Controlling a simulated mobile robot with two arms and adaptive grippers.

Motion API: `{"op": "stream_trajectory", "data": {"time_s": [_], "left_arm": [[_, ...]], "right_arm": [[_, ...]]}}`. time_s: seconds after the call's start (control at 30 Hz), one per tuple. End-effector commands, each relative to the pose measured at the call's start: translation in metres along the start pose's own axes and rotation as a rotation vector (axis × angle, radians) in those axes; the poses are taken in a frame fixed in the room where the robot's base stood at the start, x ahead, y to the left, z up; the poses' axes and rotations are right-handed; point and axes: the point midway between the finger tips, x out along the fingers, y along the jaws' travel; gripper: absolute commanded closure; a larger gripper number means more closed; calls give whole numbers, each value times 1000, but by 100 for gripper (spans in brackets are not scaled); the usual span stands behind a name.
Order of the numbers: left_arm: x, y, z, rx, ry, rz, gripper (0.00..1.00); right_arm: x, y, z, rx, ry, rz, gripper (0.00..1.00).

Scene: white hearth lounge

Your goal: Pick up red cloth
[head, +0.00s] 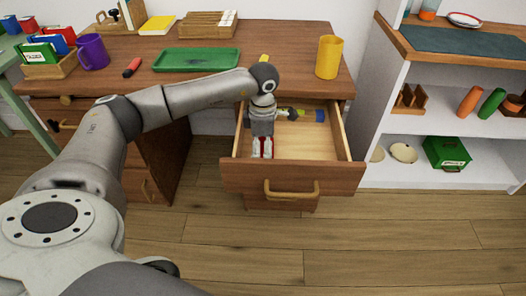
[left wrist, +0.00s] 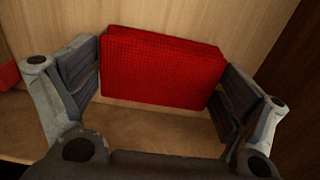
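The red cloth (left wrist: 165,68) is a thick, folded, textured block on the pale wooden floor of the open drawer (head: 308,143). My left gripper (head: 262,150) reaches down into the left part of the drawer. In the left wrist view its two dark fingers (left wrist: 160,80) are wide apart, one on each side of the cloth. The finger pads are very close to the cloth's edges; I cannot tell whether they touch. In the head view the gripper hides most of the cloth. My right gripper is not in view.
A blue-and-yellow tool (head: 305,115) lies at the drawer's back. The desktop above holds a green tray (head: 196,60), a yellow cup (head: 329,57), a purple mug (head: 92,52) and a red-and-black item (head: 132,67). A white shelf (head: 373,85) stands at right. Another red thing (left wrist: 8,75) shows at the wrist view's left edge.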

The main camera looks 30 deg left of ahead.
Motion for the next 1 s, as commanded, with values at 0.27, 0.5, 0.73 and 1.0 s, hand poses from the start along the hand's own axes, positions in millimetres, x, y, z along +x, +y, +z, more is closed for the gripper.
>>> {"op": "stream_trajectory", "data": {"time_s": [0.27, 0.5, 0.73, 1.0], "left_arm": [[0, 0, 0, 0, 0, 0, 35], [-10, 0, 0, 0, -2, 2, 35], [-56, 1, 0, -1, -3, 4, 35], [-96, 0, 0, 0, -1, 2, 35]], "right_arm": [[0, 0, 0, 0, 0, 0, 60], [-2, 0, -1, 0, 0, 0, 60], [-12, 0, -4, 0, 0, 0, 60], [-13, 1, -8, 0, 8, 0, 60]]}}
